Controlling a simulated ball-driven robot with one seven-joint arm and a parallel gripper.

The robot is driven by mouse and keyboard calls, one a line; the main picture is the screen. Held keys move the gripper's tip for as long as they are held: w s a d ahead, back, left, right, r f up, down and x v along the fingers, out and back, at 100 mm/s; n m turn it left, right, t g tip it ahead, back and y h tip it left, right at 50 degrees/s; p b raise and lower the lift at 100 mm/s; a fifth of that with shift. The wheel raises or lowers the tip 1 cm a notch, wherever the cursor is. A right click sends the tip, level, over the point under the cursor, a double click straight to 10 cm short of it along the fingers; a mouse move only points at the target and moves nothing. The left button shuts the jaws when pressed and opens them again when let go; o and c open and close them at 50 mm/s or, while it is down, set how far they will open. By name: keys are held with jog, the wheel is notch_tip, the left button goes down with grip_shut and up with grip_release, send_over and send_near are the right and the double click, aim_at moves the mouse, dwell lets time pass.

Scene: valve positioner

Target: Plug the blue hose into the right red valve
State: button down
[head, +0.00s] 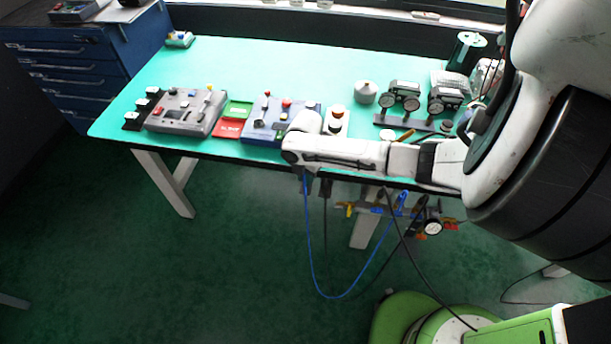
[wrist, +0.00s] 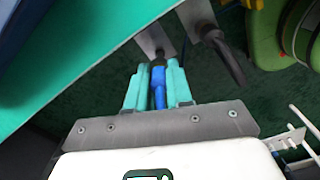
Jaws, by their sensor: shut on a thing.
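My gripper (wrist: 158,82) is shut on the blue hose (wrist: 158,88), whose end sits between the two teal fingers in the wrist view. In the head view, my wrist is at the table's front edge and mostly hides the fingers. The blue hose (head: 309,250) hangs below it, loops down over the floor and rises to a blue fitting on the valve assembly (head: 380,209) under the table's front edge. Red-orange valve handles (head: 452,226) show near a round gauge (head: 433,229) at its right end, and a yellow one (head: 348,209) at its left end. My gripper is left of the assembly.
The teal table (head: 225,75) carries a grey control box (head: 186,110), a blue control box (head: 268,124) and several gauges (head: 405,95). Black cables hang near the hose. A blue drawer cabinet (head: 75,70) stands at the left. The floor in front is mostly clear.

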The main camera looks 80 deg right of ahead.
jog(key=shift+r+p, duration=0.6)
jog(key=shift+r, duration=0.85)
